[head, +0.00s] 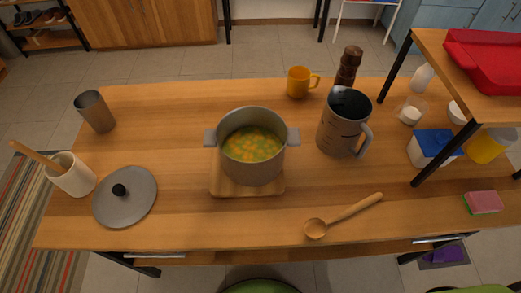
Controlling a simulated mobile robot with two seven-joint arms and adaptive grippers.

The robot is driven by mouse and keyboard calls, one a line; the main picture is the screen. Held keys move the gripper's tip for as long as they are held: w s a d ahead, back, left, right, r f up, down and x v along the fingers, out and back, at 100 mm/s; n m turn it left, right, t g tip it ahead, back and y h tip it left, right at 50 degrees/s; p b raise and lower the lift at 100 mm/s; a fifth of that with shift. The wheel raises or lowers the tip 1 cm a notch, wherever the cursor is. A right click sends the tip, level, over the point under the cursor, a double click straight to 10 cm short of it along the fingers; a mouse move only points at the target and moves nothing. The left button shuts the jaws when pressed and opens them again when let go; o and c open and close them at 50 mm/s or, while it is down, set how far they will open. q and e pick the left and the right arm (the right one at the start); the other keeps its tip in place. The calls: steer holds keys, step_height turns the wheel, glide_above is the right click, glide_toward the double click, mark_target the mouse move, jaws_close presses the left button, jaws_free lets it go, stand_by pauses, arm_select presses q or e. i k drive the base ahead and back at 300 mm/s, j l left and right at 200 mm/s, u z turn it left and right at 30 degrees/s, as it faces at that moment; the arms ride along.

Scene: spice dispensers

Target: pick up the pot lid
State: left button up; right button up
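The pot lid (137,203) is a round grey disc with a black knob (119,190). It lies flat near the front left of the wooden table, right of the white crock. The grey pot (252,168) stands uncovered on a square wooden board (216,183) in the middle and holds a yellow-green food (252,144). Neither of my grippers shows in the head view.
A white crock (76,178) with a wooden handle and a metal cup (97,112) stand at the left. A wooden spoon (345,213), pitcher (335,135), yellow mug (298,83) and pepper mill (348,65) are on the table (185,225). A raised shelf (480,78) stands at right.

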mark_target(126, 194)
steer(key=u, duration=1.3)
